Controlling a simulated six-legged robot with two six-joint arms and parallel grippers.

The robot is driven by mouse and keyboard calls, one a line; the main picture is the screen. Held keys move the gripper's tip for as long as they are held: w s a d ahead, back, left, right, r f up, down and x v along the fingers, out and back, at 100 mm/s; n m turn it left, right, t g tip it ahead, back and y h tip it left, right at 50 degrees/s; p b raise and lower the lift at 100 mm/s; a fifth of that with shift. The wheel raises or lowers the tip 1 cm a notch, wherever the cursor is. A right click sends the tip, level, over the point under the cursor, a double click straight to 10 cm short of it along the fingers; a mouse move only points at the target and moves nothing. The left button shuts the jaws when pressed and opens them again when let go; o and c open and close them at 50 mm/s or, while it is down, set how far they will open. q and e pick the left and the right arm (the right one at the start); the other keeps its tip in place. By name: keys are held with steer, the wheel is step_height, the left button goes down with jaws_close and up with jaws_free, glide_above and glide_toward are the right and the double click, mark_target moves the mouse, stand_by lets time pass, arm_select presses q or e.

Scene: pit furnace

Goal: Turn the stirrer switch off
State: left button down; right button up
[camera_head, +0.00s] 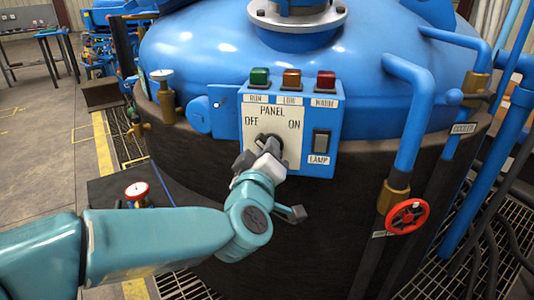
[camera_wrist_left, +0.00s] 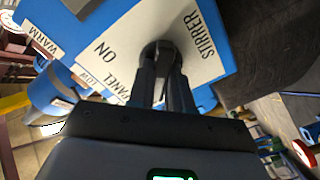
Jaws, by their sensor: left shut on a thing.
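The stirrer switch (camera_head: 271,139) is a dark round knob on the white face of a blue control panel (camera_head: 254,166). OFF is printed at its upper left and ON at its upper right. In the left wrist view the dark switch (camera_wrist_left: 159,48) sits beside the words STIRRER and ON. My left gripper (camera_head: 264,151) reaches it from below and is shut on it; its two dark fingers (camera_wrist_left: 164,70) meet the knob. The fingers hide much of the knob, so I cannot tell which way it points. My right gripper is not in view.
Green (camera_head: 259,78), amber (camera_head: 291,79) and red (camera_head: 326,81) lamps top the panel. A dark lamp rocker (camera_head: 321,142) is at its right. The panel is on a big blue vessel (camera_head: 200,50). A red valve wheel (camera_head: 407,216) and blue pipes stand at the right.

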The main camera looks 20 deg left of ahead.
arm_select(q)
steer(key=shift+r, duration=0.25)
steer(key=c, duration=1)
jaws_free()
steer(key=shift+w+f, duration=0.1)
steer(key=shift+f, duration=0.05)
steer(key=shift+c, duration=0.2)
steer(key=s+d+p, duration=0.2)
steer(key=s, duration=1.4)
steer(key=shift+s+d, duration=0.15)
steer(key=shift+s, duration=0.05)
